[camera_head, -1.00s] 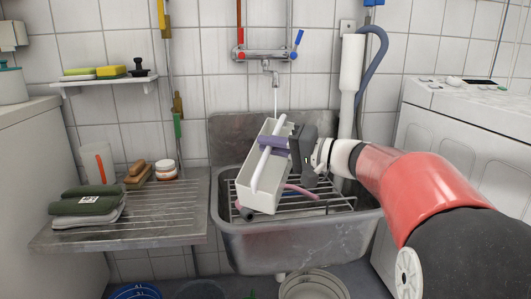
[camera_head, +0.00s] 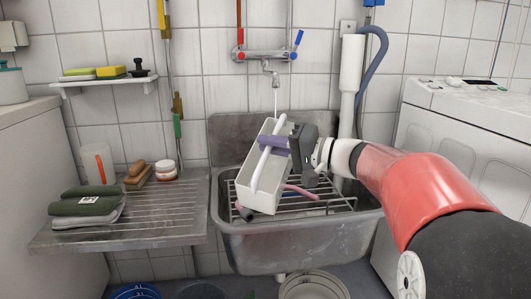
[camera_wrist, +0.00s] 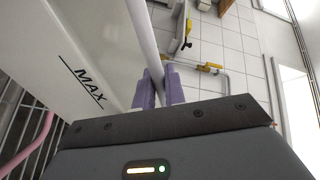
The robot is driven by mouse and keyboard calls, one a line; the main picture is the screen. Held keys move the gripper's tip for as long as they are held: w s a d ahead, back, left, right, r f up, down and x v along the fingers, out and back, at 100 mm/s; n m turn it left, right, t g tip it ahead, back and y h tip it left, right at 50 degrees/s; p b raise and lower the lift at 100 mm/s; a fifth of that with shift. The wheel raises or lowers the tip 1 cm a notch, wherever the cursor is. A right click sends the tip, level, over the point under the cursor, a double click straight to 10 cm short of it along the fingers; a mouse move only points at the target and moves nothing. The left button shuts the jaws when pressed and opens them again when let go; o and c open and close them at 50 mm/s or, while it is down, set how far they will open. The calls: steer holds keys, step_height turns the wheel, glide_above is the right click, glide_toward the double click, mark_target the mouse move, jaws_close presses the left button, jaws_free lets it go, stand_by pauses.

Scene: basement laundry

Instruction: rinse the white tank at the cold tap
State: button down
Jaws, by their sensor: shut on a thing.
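The white tank (camera_head: 262,192) is an open box with a white bar handle (camera_head: 261,168) along it. It is held tilted over the sink (camera_head: 300,240), its far end under the tap. My gripper (camera_head: 276,143) is shut on the handle; in the wrist view its purple fingers (camera_wrist: 160,88) close around the bar. The tank's wall (camera_wrist: 75,60) shows a MAX line there. The tap (camera_head: 265,55) has a red lever and a blue lever (camera_head: 299,37), the blue one tilted. A thin stream of water (camera_head: 276,98) falls from the spout to the tank's far end.
A wire rack (camera_head: 315,199) with a pink hose (camera_head: 300,191) lies in the sink. The left drainboard (camera_head: 170,215) holds folded green cloths (camera_head: 85,203), brushes and a round tub. A white pipe (camera_head: 351,75) stands right of the tap, near a white machine (camera_head: 460,130).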

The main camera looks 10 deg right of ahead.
steer(key=s+r, duration=0.4)
steer(key=shift+s+a+b, duration=0.35)
steer(key=shift+a, duration=0.05)
steer(key=shift+f, duration=0.1)
stand_by(0.3)
